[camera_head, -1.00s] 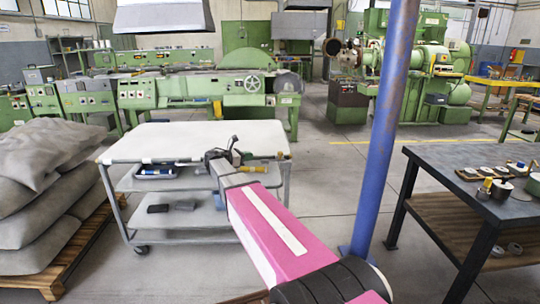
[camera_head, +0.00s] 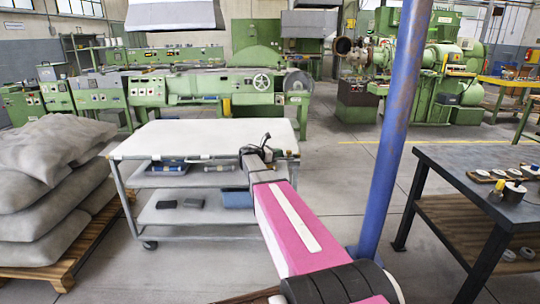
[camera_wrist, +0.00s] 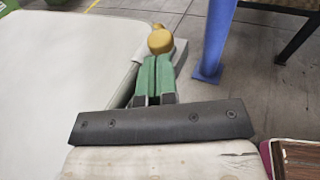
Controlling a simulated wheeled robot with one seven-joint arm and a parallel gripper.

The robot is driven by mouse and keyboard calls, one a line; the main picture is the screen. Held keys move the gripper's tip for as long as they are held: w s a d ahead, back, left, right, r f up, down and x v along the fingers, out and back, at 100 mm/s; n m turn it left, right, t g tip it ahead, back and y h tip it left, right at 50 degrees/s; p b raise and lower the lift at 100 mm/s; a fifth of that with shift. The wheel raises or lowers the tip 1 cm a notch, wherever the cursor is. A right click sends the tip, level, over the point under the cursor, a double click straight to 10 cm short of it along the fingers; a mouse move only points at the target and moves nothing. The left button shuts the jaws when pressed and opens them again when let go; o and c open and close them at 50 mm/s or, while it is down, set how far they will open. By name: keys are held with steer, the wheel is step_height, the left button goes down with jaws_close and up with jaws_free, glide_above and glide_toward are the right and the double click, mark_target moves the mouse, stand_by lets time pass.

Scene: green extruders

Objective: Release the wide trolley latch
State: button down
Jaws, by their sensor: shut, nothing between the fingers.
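The trolley (camera_head: 160,142) stands in front of me with its pale top and lower shelves, and its top (camera_wrist: 60,75) fills the left of the wrist view. My gripper (camera_head: 266,153) is at the trolley's near right corner. In the wrist view my gripper (camera_wrist: 159,60) shows as two green fingers, shut side by side with nothing held. A rounded yellow knob (camera_wrist: 160,41), apparently the latch's, lies just beyond the fingertips at the trolley's edge. I cannot tell whether the fingers touch it. In the head view my arm hides the latch.
A blue post (camera_head: 391,130) stands close to the right of my arm. A dark workbench (camera_head: 455,165) with small parts is further right. Grey sacks (camera_head: 50,180) on a wooden pallet (camera_head: 75,245) are at the left. Green machines line the back.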

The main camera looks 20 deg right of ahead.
mark_target(293, 152)
steer(key=shift+x, duration=1.1)
steer(key=shift+d, duration=0.1)
steer(key=shift+s+d, duration=0.25)
steer(key=shift+d, duration=0.6)
steer(key=shift+s+d, duration=0.3)
steer(key=shift+d, duration=0.55)
steer(key=shift+s+d, duration=0.25)
steer(key=shift+d, duration=0.65)
steer(key=v, duration=1.4)
steer(key=shift+a, duration=0.15)
